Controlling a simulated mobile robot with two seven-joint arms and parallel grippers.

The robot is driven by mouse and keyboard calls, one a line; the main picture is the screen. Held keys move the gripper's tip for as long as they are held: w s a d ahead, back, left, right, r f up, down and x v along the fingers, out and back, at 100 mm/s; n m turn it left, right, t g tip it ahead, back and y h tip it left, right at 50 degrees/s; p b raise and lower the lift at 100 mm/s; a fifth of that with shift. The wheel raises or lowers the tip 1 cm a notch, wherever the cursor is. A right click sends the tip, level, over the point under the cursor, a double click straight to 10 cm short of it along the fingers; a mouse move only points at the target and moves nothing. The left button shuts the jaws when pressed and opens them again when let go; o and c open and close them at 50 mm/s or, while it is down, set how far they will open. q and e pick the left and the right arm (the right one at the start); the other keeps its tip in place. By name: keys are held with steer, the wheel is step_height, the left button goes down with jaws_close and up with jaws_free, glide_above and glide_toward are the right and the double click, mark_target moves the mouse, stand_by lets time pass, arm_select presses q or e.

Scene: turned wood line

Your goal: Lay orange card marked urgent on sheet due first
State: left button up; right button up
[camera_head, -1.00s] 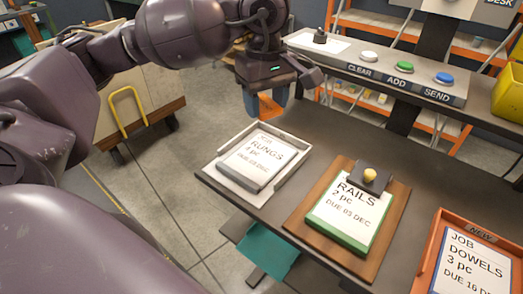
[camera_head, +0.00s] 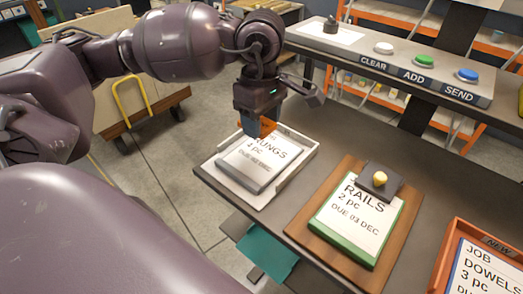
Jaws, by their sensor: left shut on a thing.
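My left gripper (camera_head: 255,128) is shut on an orange card (camera_head: 268,124), which is mostly hidden by the fingers. The card is just above the upper edge of the RUNGS sheet (camera_head: 247,164); I cannot tell whether it touches. That sheet lies in a pale tray (camera_head: 299,147), and its due date is small, seemingly early December. The RAILS sheet (camera_head: 347,218), 2 pc, due 03 DEC, lies on a brown board (camera_head: 403,205) under a dark clip with a yellow knob. The DOWELS sheet (camera_head: 482,272), 3 pc, has its date cut off. My right gripper is not in view.
The DOWELS sheet is in an orange tray (camera_head: 462,236) marked NEW. A raised console with white CLEAR (camera_head: 384,48), green ADD (camera_head: 424,58) and blue SEND (camera_head: 467,76) buttons runs along the back. Dark table (camera_head: 350,138) between console and sheets is clear.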

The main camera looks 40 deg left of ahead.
mark_target(261, 160)
arm_select(q)
step_height(261, 160, down, 9)
steer(key=shift+r, duration=0.1)
stand_by(0.4)
steer(key=shift+f, duration=0.2)
steer(key=o, duration=0.9)
step_height(261, 160, up, 12)
steer(key=shift+r, duration=0.2)
stand_by(0.4)
